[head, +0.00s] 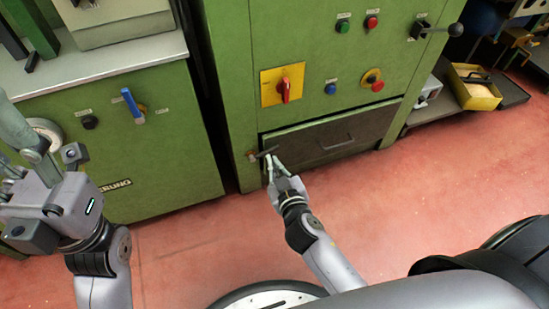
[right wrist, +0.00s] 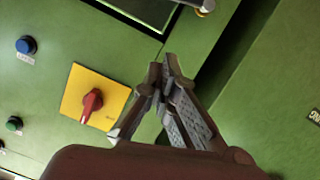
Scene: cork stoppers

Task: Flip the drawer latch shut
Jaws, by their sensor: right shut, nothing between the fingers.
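The drawer (head: 345,133) is a dark panel with a handle, low in the green machine, and it looks closed. The latch (head: 265,153) is a small dark lever on a brassy mount at the drawer's upper left corner. Its lever points right and slightly up, across the drawer's edge. My right gripper (head: 271,162) is shut and empty, its fingertips at the lever; I cannot tell if they touch. In the right wrist view the gripper's fingertips (right wrist: 160,75) are together, with a piece of the latch (right wrist: 205,7) at the top edge. My left gripper (head: 45,150) is at the far left, its fingers partly cut off.
A yellow plate with a red rotary switch (head: 284,86) is above the drawer. Several buttons and a black-knobbed lever (head: 437,30) are on the same front. A green cabinet (head: 150,150) stands left. A yellow bin (head: 474,88) is at right. The red floor (head: 420,180) is clear.

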